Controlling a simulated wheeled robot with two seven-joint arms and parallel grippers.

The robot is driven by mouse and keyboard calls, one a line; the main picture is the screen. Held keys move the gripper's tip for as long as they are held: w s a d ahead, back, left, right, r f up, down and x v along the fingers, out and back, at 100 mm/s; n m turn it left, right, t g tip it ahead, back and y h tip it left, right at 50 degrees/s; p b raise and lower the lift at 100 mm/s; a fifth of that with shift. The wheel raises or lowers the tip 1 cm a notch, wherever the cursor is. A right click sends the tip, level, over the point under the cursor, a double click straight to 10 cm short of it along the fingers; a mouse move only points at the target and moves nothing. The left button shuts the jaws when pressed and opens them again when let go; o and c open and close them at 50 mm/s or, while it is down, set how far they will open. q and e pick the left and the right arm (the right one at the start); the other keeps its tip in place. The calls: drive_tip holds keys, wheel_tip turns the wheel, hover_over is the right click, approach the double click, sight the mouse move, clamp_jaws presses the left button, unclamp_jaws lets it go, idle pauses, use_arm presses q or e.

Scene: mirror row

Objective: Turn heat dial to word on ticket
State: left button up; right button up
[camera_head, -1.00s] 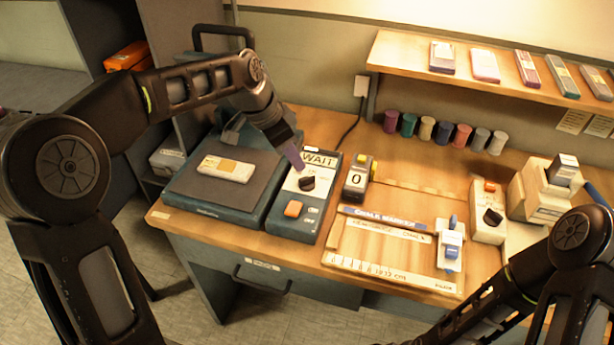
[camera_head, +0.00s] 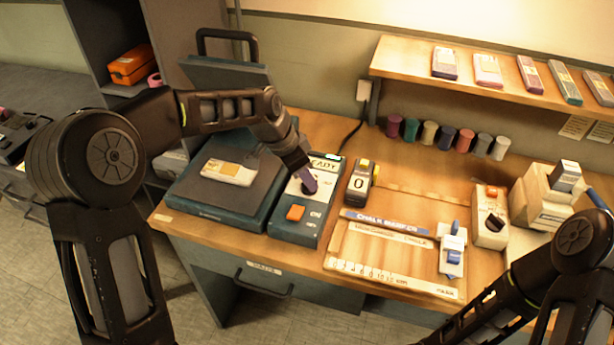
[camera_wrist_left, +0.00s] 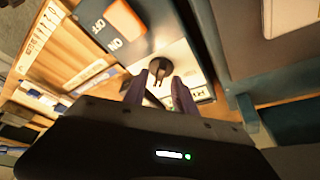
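A teal control box (camera_head: 287,228) with a black dial (camera_wrist_left: 160,66), an orange button (camera_head: 295,213) and a small display (camera_head: 325,165) stands beside a teal press. The display seems to read READY, partly hidden by my left gripper. My left gripper (camera_head: 308,184) points down at the dial and mostly covers it in the head view. In the left wrist view its two purple fingers (camera_wrist_left: 160,82) are apart, with the dial at their tips; whether they touch it is unclear. My right gripper is out of view. I cannot pick out or read the ticket.
The press (camera_head: 217,213) has its lid raised and a cream block (camera_head: 229,172) on its plate. A counter showing 0 (camera_head: 360,184), a wooden ruled board (camera_head: 385,250) and a beige box with another black dial (camera_head: 491,216) stand to the right. Papers (camera_head: 575,125) hang below the shelf.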

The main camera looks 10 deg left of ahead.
use_arm(q)
drive_tip(key=shift+w+d+f, duration=0.1)
drive_tip(key=shift+d+f, duration=0.05)
drive_tip(key=shift+f, duration=0.25)
drive_tip(key=shift+c, duration=0.4)
clamp_jaws()
